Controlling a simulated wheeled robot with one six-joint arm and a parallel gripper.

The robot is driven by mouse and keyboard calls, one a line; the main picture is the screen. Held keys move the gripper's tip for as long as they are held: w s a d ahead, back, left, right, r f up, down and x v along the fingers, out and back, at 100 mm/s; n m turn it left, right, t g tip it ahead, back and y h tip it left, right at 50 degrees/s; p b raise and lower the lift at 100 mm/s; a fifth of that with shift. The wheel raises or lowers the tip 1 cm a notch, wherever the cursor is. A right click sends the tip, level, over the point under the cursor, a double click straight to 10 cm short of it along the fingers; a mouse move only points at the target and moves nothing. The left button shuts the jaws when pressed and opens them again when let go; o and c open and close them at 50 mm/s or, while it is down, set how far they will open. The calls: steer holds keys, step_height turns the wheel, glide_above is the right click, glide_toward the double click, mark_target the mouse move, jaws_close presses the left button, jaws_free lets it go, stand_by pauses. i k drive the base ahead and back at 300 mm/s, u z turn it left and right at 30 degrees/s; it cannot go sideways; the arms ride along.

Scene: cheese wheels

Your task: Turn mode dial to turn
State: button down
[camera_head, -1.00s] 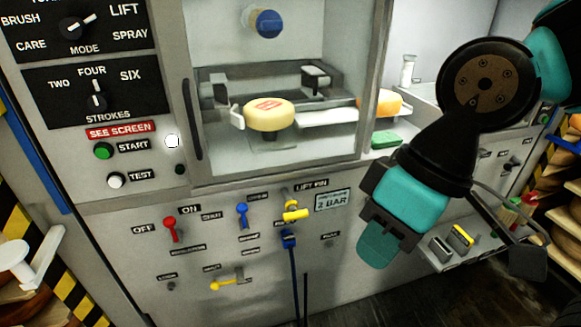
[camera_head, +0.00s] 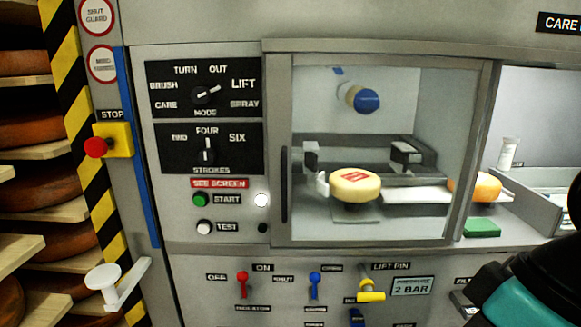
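The mode dial (camera_head: 205,95) is a small dark knob with a pale pointer on the black upper panel at the left of the machine front. Its pointer slants up to the right, toward LIFT. The TURN label (camera_head: 186,70) stands above the dial, to its upper left, with OUT beside it. Part of my arm, black and teal, shows in the lower right corner, well to the right of and below the dial. My gripper's fingertips are outside the picture, and nothing touches the dial.
The strokes dial (camera_head: 207,154) sits just below. A red stop button (camera_head: 96,147) and a white handle (camera_head: 112,284) stick out at the left. A glazed guard (camera_head: 481,150) covers a cheese wheel (camera_head: 355,185). The space in front of the dials looks clear.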

mark_target(201, 96)
steer(key=z, duration=0.05)
steer(key=k, duration=1.05)
steer(key=u, duration=0.95)
steer(key=i, duration=0.7)
steer(key=u, duration=0.05)
